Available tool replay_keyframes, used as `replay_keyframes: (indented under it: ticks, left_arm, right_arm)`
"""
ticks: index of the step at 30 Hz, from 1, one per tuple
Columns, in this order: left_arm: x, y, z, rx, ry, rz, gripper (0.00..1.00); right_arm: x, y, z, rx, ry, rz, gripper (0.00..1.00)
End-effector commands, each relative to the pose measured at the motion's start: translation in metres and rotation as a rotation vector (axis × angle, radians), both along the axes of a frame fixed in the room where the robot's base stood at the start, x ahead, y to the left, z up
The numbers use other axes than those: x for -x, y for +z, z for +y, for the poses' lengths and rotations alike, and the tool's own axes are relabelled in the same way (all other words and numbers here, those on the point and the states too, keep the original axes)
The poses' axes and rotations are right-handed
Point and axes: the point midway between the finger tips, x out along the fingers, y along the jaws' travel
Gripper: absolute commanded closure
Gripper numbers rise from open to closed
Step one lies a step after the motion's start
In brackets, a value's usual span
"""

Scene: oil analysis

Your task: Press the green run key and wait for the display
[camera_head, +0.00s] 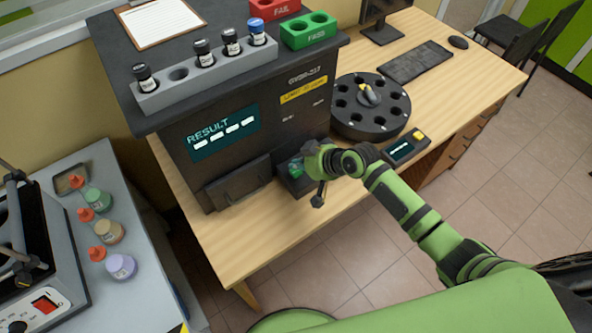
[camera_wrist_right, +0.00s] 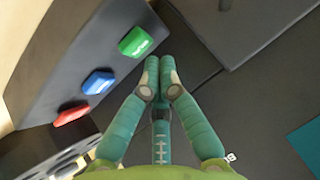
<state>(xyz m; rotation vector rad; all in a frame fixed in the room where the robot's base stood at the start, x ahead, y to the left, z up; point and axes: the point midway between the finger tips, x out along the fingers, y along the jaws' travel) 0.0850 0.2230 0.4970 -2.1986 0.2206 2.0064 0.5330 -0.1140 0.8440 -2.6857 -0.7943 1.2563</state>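The dark analyser (camera_head: 245,130) stands on the wooden table. Its display (camera_head: 224,133) reads RESULT with a row of dashes. The green run key (camera_wrist_right: 136,42) is on a dark sloped panel in the right wrist view, in a row with a blue key (camera_wrist_right: 98,82) and a red key (camera_wrist_right: 72,114). My right gripper (camera_wrist_right: 161,66) is shut and empty, its fingertips together just beside the green key. Whether they touch it I cannot tell. In the head view this gripper (camera_head: 298,167) is at the analyser's lower right front, partly hidden by its own wrist. My left gripper is out of view.
A round black carousel (camera_head: 370,105) and a small display unit (camera_head: 407,147) stand to the right. Bottles stand on the left bench.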

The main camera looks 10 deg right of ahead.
Motion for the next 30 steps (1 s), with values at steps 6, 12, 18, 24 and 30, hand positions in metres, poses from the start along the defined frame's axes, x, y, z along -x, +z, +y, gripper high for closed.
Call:
replay_keyframes:
  ticks: [6,12,18,24,30]
  left_arm:
    - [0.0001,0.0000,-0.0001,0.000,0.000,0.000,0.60]
    - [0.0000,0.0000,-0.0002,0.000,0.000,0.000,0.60]
    - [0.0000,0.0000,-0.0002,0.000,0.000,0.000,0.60]
    - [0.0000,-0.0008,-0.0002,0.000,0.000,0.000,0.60]
    - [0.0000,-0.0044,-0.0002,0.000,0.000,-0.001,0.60]
  right_arm:
    - [0.0000,0.0000,0.0000,0.000,0.000,0.000,1.00]
    - [0.0000,-0.0001,-0.0001,0.000,0.000,0.000,1.00]
    - [0.0000,-0.0001,-0.0001,0.000,0.000,0.000,1.00]
    - [0.0001,-0.0016,-0.0001,0.000,0.000,0.001,1.00]
    - [0.0001,-0.0086,-0.0002,0.000,0.000,0.001,1.00]
